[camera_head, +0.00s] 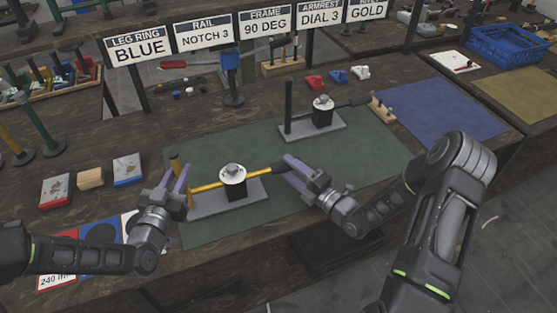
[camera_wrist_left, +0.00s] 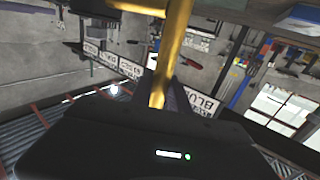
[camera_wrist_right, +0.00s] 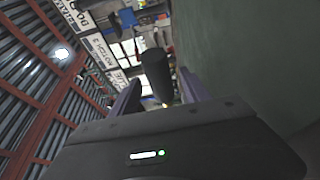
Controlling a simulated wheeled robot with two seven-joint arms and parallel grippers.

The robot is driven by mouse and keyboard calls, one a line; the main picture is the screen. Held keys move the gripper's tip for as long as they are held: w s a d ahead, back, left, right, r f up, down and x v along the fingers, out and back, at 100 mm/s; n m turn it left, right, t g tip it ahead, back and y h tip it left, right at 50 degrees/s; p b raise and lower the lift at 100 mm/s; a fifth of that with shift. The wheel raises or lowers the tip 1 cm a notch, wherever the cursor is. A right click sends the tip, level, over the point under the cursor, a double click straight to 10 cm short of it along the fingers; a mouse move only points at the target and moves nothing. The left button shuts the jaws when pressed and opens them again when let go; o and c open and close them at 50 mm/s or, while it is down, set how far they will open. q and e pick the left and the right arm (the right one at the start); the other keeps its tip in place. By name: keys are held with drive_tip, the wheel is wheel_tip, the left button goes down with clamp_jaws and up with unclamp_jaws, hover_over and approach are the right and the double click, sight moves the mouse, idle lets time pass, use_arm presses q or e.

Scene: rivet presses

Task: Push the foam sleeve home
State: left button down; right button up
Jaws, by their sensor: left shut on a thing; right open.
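A yellow bar (camera_head: 207,186) lies across a press fixture with a grey base plate (camera_head: 213,207) and a white round top (camera_head: 233,174). A black foam sleeve (camera_head: 280,168) is at the bar's right end; how far on it sits, I cannot tell. My left gripper (camera_head: 179,182) is shut on yellow metalwork at the left end, which also passes between its fingers in the left wrist view (camera_wrist_left: 172,50). My right gripper (camera_head: 288,171) is open at the sleeve's right end. In the right wrist view the sleeve (camera_wrist_right: 157,70) stands beyond and between the fingers, with space around it.
A second fixture (camera_head: 318,124) with a black post stands behind on the green mat (camera_head: 330,190). A blue mat (camera_head: 440,110) lies to the right. Small boxes (camera_head: 90,178) sit at the left. Labelled signs (camera_head: 204,36) stand at the back. The mat's front right is clear.

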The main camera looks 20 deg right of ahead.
drive_tip(key=x, duration=0.5)
drive_tip(key=shift+w+a, duration=0.1)
drive_tip(key=shift+w, duration=0.15)
clamp_jaws()
idle(0.4)
idle(0.8)
